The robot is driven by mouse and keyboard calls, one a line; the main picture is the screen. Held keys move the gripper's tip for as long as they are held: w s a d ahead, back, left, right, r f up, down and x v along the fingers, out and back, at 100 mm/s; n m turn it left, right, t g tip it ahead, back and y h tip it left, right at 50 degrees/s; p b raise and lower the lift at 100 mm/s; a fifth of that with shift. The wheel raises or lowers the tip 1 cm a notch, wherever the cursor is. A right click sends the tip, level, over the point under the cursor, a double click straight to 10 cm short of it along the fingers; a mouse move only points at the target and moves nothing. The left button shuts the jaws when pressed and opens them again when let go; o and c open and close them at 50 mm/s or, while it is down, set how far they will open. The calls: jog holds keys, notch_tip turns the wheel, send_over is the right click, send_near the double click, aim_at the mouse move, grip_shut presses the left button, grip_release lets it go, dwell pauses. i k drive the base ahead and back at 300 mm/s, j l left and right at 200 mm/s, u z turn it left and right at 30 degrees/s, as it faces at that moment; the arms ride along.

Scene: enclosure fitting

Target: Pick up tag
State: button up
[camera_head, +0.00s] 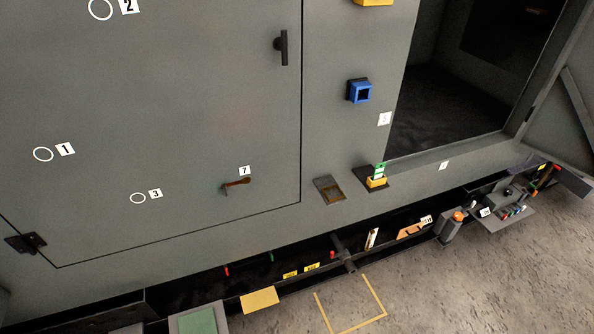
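Which object is the tag cannot be told for certain. Two small yellow labels, one on the left (290,274) and one on the right (311,267), lie in the long dark tray below the cabinet. A narrow white piece with a dark or reddish mark (372,238) stands further right along the tray. A green and white piece (380,169) sits upright in a yellow and black holder (376,183) on the cabinet face. My gripper is not in view.
A dark opening (450,110) is at right. A shelf with small parts (508,212) juts out at right. The floor has a yellow outline (382,300) and free room.

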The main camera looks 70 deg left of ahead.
aim_at(380, 169)
jog(key=u, duration=1.9)
jog(key=i, duration=0.9)
jog(key=i+j, duration=0.1)
jog(key=i, duration=0.8)
jog(key=l+z, duration=0.05)
